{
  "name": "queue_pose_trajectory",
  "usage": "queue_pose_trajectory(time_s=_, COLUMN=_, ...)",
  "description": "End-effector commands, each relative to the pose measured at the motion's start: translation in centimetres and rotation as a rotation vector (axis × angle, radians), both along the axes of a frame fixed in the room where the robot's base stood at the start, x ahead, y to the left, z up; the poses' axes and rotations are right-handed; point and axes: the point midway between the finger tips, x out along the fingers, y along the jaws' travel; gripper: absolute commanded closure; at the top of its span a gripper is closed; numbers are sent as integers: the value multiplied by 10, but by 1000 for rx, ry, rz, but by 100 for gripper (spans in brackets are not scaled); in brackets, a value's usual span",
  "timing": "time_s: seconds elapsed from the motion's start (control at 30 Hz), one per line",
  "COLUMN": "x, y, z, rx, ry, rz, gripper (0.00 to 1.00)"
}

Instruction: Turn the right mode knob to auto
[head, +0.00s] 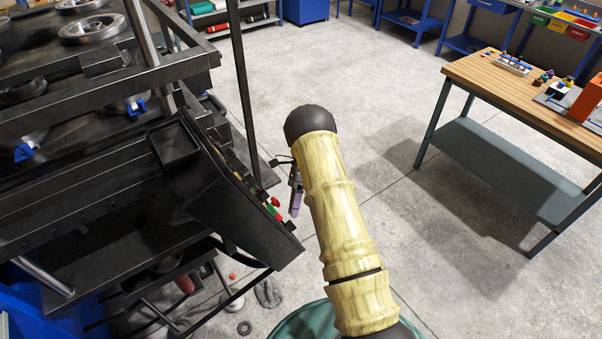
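The black control panel (228,195) of the press juts out at the left of centre, its face turned away from me and seen nearly edge-on. Red and green controls (273,208) stick out along its edge. I cannot make out the right mode knob or its setting. My arm, in a yellowish sleeve, reaches up from the lower right to a dark joint. Part of my gripper (295,192), with a pale purple piece, shows just left of the sleeve, close to the panel face. The arm hides the rest, so its opening and any contact are unclear.
The black press frame (95,185) fills the left, with a thin dark post (242,90) beside the panel. A wooden-topped workbench (520,95) with items stands at the right. Small objects lie on the floor under the panel. The floor between press and bench is clear.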

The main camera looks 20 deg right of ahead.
Motion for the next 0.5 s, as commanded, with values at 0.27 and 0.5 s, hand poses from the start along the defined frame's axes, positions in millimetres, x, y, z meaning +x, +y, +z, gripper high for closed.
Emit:
queue_pose_trajectory(time_s=0.27, x=32, y=-21, z=32, rx=-2, ry=-3, rz=-1, gripper=68)
queue_pose_trajectory(time_s=0.5, x=52, y=-33, z=54, rx=-1, ry=-1, rz=-1, gripper=68)
